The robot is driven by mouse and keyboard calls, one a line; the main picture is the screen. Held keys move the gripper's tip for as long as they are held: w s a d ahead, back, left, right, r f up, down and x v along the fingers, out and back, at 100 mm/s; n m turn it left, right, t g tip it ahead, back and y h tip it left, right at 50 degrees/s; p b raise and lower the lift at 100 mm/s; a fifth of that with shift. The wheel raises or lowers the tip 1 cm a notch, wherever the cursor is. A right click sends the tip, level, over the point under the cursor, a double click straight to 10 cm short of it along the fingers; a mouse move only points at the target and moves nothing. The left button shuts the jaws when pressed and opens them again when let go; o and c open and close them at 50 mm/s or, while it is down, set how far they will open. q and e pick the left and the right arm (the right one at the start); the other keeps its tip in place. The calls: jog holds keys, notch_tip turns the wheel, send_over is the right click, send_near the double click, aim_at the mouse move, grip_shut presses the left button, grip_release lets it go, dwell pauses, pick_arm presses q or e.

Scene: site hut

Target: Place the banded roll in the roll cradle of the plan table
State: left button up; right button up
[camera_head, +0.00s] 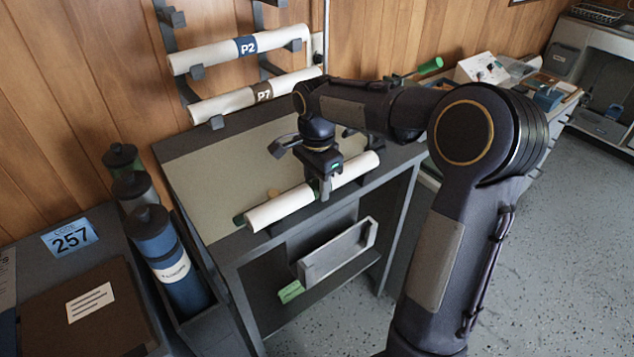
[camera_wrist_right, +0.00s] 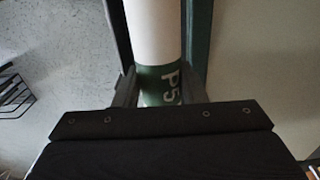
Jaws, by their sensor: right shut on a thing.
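The banded roll (camera_head: 279,209) is a long white tube held level along the front edge of the plan table (camera_head: 215,180). In the right wrist view, the roll (camera_wrist_right: 153,30) has a green band marked P5. My right gripper (camera_head: 323,188) is shut around that band from above; its two fingers flank it in the right wrist view (camera_wrist_right: 157,85). I cannot tell whether the roll touches the tabletop. A grey trough with a green tag, which looks like the roll cradle (camera_head: 340,252), sits below the tabletop on a lower shelf. My left gripper is out of view.
Rolls marked P2 (camera_head: 220,51) and P7 (camera_head: 235,103) rest on wall brackets behind the table. Several dark capped canisters, including a blue one (camera_head: 178,268), stand left of it. A desk with a brown folder (camera_head: 85,310) is at lower left. The floor (camera_head: 560,210) at right is clear.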

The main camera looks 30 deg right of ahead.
aim_at(317, 180)
jog(key=o, duration=1)
jog(key=shift+o, duration=0.2)
notch_tip(317, 180, up, 11)
jog(key=p, duration=0.2)
jog(key=s+a+f+n+t+y, duration=0.1)
jog(key=s+a+f+n+t, duration=0.1)
jog(key=s+n, duration=0.3)
jog(key=s+a+f+n+t+y, duration=0.1)
jog(key=s+a+f+n, duration=0.2)
jog(key=s, duration=0.7)
jog(key=s+a+f+n+t+y, duration=0.1)
jog(key=s+a+f+n+t, duration=0.1)
jog(key=s+a+n, duration=0.3)
jog(key=s+f+n, duration=0.1)
jog(key=s+n, duration=0.1)
jog(key=shift+s+a+f+n+t+y, duration=0.2)
jog(key=shift+a+f+n+t+y, duration=0.1)
jog(key=shift+y, duration=0.1)
jog(key=shift+r, duration=0.15)
